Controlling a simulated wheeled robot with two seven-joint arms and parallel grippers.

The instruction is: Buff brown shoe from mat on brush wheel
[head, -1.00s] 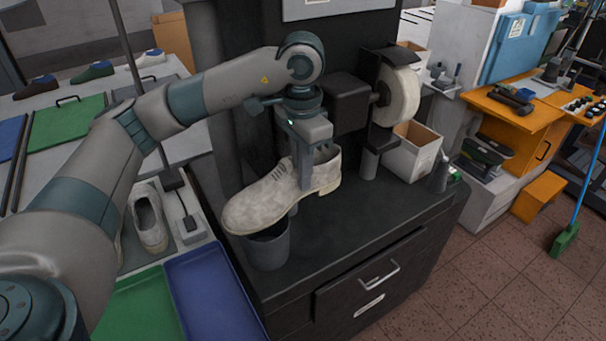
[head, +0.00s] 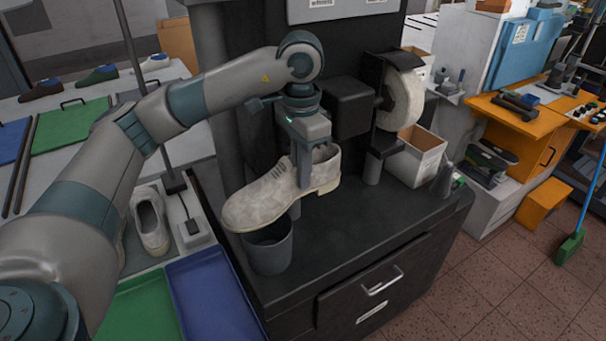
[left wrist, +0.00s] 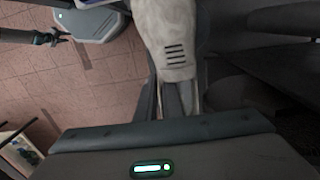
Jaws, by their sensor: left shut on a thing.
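My left gripper (head: 304,184) is shut on a pale grey-white shoe (head: 266,199), gripping it at the ankle opening. The shoe is held above the dark bench top, its toe pointing left over a grey cup (head: 269,247). No brown shoe is on a mat nearby.
A blue tray (head: 212,296) and a green tray (head: 150,312) lie left of the dark bench (head: 350,235). A pale shoe (head: 151,226) stands behind them. A white box (head: 417,157) and a small bottle (head: 443,180) stand right of the wheel.

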